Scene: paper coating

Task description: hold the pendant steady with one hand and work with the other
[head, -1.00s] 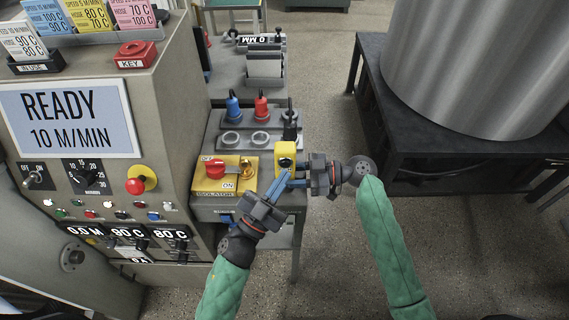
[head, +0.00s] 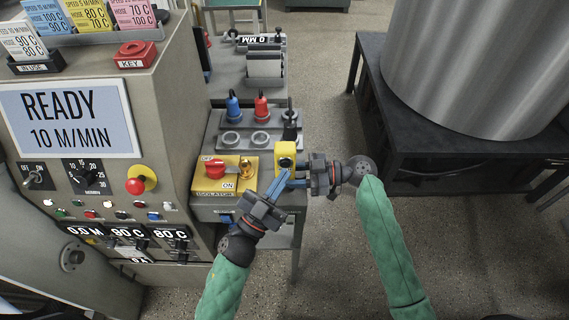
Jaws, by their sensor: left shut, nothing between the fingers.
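The yellow pendant (head: 285,152) stands upright in the middle of the head view, with a dark round button on its face and a black top end. My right gripper (head: 298,172) comes in from the right and its fingers are at the pendant's right side and lower end; it appears shut on the pendant, though the pendant partly hides the fingers. My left gripper (head: 280,181) is shut and empty. Its blue fingers point up and right, with their tips just below the pendant's face; I cannot tell whether they touch it.
A yellow isolator box (head: 226,174) with a red knob and a brass padlock is just left of the pendant. Blue (head: 233,106) and red (head: 261,106) plugs stand behind. The control cabinet (head: 170,110) reading READY fills the left.

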